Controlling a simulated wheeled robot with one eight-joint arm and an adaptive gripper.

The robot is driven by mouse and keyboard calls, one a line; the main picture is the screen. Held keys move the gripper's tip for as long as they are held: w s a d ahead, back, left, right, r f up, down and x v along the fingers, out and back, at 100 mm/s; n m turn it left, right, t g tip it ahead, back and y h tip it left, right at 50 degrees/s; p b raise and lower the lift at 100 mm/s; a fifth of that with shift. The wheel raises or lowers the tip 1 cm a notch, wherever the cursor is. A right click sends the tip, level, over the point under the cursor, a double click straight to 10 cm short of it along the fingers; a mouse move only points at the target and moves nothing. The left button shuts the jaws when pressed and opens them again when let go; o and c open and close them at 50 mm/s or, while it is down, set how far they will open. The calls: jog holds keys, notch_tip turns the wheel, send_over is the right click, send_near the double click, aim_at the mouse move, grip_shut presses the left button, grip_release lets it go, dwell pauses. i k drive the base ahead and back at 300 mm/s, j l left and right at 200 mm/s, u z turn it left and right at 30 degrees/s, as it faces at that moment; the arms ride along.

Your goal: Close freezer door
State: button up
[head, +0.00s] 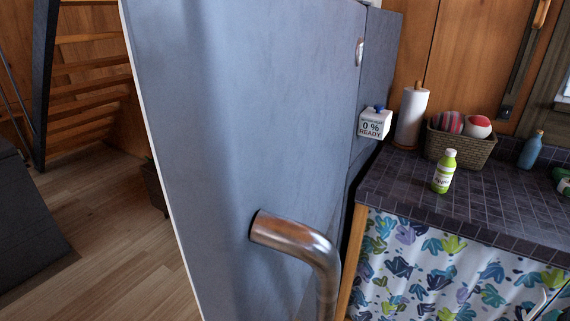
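A large grey-blue door panel (240,120) fills the middle of the head view, very close to me. I take it as the freezer door. A pale strip runs down its left edge. A thick, bent metal handle (295,243) sticks out from its lower part and runs down out of the picture. A smaller metal handle (360,52) shows near the panel's upper right edge. Another grey-blue panel (378,70) lies just behind and right of it. The freezer's inside is hidden, so I cannot tell how far the door stands open. My gripper is not in view.
At right, a dark tiled counter (400,190) holds a green bottle (445,172), a wicker basket (458,146), a paper roll (411,118) and a blue bottle (531,150). At left, wooden floor (110,240) is open beside stairs (90,75) and a dark grey block (30,225).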

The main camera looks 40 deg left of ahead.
aim_at(248, 107)
jog(key=u, duration=1.8)
jog(key=k+l, duration=0.1)
